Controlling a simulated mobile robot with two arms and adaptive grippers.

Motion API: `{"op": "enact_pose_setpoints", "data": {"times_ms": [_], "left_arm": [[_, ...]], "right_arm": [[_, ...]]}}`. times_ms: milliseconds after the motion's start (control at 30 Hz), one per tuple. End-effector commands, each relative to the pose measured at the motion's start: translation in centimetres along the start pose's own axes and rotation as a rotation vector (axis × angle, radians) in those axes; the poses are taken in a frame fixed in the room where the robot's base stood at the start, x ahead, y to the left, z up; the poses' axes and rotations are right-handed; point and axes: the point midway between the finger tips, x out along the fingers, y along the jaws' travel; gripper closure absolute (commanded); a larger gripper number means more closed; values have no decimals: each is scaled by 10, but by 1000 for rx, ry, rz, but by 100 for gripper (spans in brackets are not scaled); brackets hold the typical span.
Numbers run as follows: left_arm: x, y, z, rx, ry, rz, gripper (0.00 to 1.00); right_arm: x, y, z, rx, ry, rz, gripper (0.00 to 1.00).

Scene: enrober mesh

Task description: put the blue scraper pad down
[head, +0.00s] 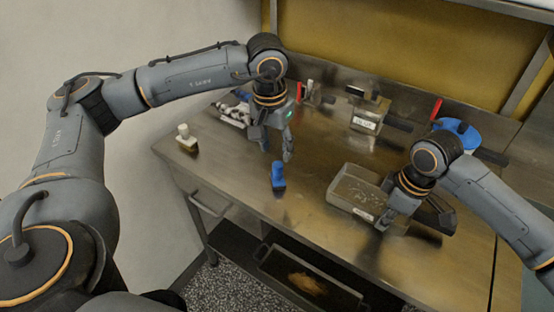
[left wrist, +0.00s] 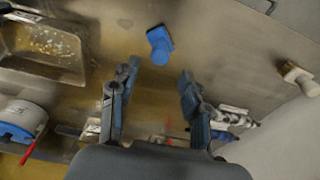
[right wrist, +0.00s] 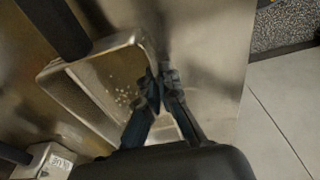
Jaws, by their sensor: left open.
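The blue scraper pad (head: 278,177) stands on the steel table near its front edge in the head view. It also shows in the left wrist view (left wrist: 159,45), just beyond the fingertips. My left gripper (head: 276,152) points down above and behind the pad, with its fingers spread and nothing between them. A gap shows between the pad and the fingertips (left wrist: 157,78).
A white-topped block (head: 187,138) stands at the table's left corner. A labelled metal container (head: 368,116) and a blue-rimmed round tub (head: 457,130) stand at the back. Red-handled items lie along the back. The table around the pad is clear.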

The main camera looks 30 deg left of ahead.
Motion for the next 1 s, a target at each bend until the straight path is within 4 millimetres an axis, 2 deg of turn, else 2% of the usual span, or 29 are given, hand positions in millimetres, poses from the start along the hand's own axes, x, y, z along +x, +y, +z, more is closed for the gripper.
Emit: {"op": "enact_pose_setpoints", "data": {"times_ms": [100,267,667,700,1000], "left_arm": [[-19,0,0,1,2,0,53],[-32,0,0,1,1,0,53],[-34,0,0,2,0,0,53],[-34,0,0,2,0,0,48],[-38,1,-2,6,12,8,48]], "right_arm": [[0,0,0,0,1,0,100],[0,0,0,0,1,0,100],[0,0,0,0,1,0,100],[0,0,0,0,1,0,100],[0,0,0,0,1,0,100]]}}
